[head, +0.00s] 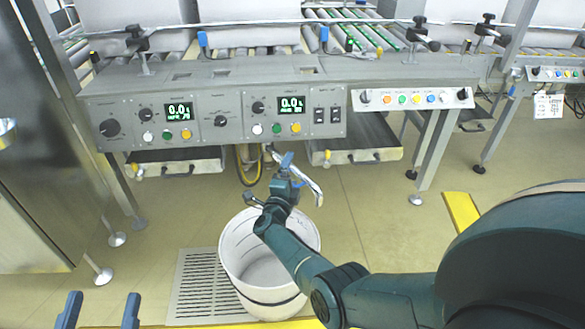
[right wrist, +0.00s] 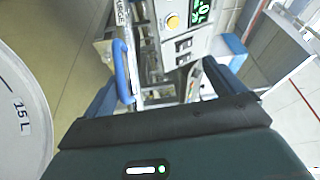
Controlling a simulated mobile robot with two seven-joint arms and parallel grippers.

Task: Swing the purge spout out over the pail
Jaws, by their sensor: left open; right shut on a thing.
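The purge spout (head: 309,182) is a curved silver pipe below the front of the grey machine. Its lower end points toward the viewer, near the back right rim of the pail in the head view. My right gripper (head: 287,168) is shut on the spout; its fingers partly hide the hold. In the right wrist view a blue grip (right wrist: 122,70) shows beside the left finger of my right gripper (right wrist: 165,90). The white pail (head: 235,270) stands on the floor, open and apparently empty; its wall with a "15 L" mark shows in the right wrist view (right wrist: 18,90). My left gripper (head: 99,310) is open and empty.
The machine's control panel (head: 220,118), with displays and buttons, runs above the spout. Trays (head: 175,162) hang below it. A floor grate (head: 200,285) lies left of the pail. A steel cabinet (head: 30,190) stands at the left.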

